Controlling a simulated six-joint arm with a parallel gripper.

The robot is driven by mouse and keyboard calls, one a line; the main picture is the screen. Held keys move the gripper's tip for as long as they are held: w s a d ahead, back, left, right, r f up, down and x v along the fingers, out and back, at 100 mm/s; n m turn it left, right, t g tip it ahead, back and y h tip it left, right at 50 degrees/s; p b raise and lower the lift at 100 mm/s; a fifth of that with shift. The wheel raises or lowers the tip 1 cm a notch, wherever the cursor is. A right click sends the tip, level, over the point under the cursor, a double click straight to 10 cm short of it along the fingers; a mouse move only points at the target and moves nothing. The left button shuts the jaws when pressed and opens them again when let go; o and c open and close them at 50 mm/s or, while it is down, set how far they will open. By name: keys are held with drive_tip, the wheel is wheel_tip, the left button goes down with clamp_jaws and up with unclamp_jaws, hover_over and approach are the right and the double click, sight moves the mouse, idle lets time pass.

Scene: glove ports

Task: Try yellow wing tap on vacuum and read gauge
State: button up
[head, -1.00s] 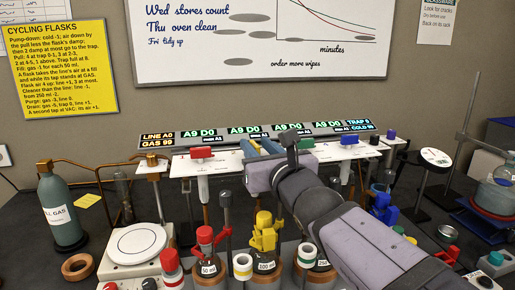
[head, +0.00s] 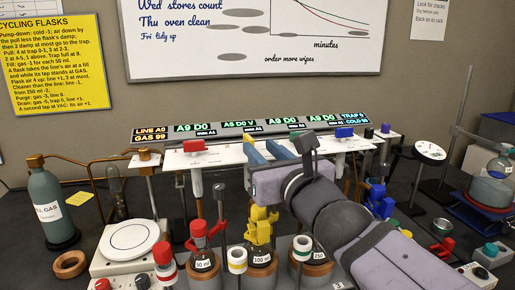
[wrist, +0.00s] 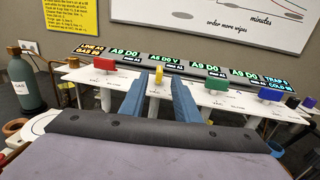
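The yellow wing tap (wrist: 156,75) stands on the white manifold (wrist: 110,78) in the wrist view, looking narrow, unlike the broad red, green and blue taps. My gripper (wrist: 159,87) is open, its blue fingers either side of the tap; contact is not visible. The display bar (head: 250,131) shows LINE A0, GAS 99, then A9 D0, what looks like A5 D0 V, and two more A9 D0; TRAP 0, COLD 98 are at right. The round dial (head: 430,151) is too small to read.
Below the manifold stand flasks with red (head: 205,236), yellow (head: 260,232) and blue (head: 378,203) clamps. A gas bottle (head: 51,208) and a white round-topped plate unit (head: 129,241) are at left. The yellow note and whiteboard hang behind.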

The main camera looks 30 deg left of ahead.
sight(252, 141)
drive_tip(key=shift+s+d, duration=0.25)
drive_tip(key=shift+d, duration=0.05)
drive_tip(key=b+x, duration=0.2)
drive_tip(key=b, duration=0.1)
idle(0.7)
drive_tip(key=shift+w+a, duration=0.1)
drive_tip(key=shift+a, duration=0.05)
drive_tip(key=shift+p+x, duration=0.7)
drive_tip(key=shift+x, duration=2.8)
